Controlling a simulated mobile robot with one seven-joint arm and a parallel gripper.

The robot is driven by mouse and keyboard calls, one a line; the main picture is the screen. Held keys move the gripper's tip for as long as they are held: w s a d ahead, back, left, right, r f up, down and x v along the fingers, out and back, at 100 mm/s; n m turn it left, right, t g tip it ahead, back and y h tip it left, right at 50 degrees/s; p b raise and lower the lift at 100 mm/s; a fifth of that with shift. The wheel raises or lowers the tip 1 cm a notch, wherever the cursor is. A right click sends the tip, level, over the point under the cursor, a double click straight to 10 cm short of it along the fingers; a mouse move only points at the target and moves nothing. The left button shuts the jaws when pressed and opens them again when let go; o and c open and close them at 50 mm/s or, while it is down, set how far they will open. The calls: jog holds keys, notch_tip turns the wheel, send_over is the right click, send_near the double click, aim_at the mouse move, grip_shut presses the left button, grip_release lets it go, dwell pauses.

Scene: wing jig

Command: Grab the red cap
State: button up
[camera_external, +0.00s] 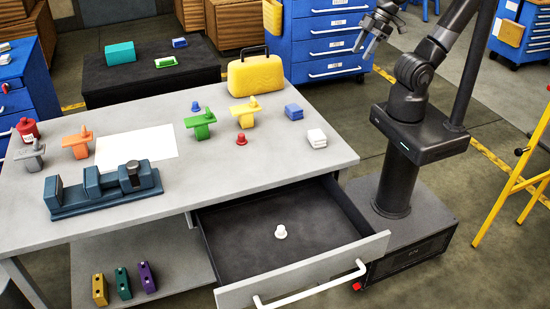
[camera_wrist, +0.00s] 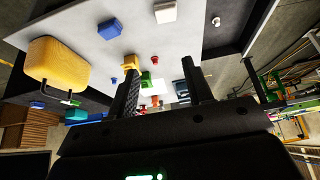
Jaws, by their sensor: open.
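The small red cap (camera_external: 242,138) stands on the grey worktable (camera_external: 300,175), in front of the yellow jig piece (camera_external: 243,115). In the wrist view a small red thing, likely the same cap (camera_wrist: 154,60), shows between the fingers in the picture, well beyond them. My gripper (camera_external: 370,38) is open and empty, raised at the top right of the external view, behind and to the right of the cap. Its two dark fingers (camera_wrist: 160,72) stand apart in the wrist view. Nothing hides the cap in the external view.
A blue block (camera_external: 293,111) and white block (camera_external: 317,138) lie right of the cap. A yellow case (camera_external: 256,73) stands behind. Green (camera_external: 200,123) and orange (camera_external: 77,142) pieces are left. An open drawer (camera_external: 225,220) holds a white cap (camera_external: 281,231).

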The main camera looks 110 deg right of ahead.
jog(key=m+g, duration=0.2)
jog(key=g, duration=0.1)
send_over(241, 135)
jog(key=s, duration=0.2)
jog(key=s+f+x, duration=0.1)
jog(key=s+x, duration=0.1)
jog(key=x, duration=0.8)
jog(key=s+x, duration=0.3)
jog(key=x, duration=0.8)
jog(key=shift+t+h, duration=0.3)
jog(key=shift+x, duration=3.1)
jog(key=shift+a, duration=0.1)
grip_shut()
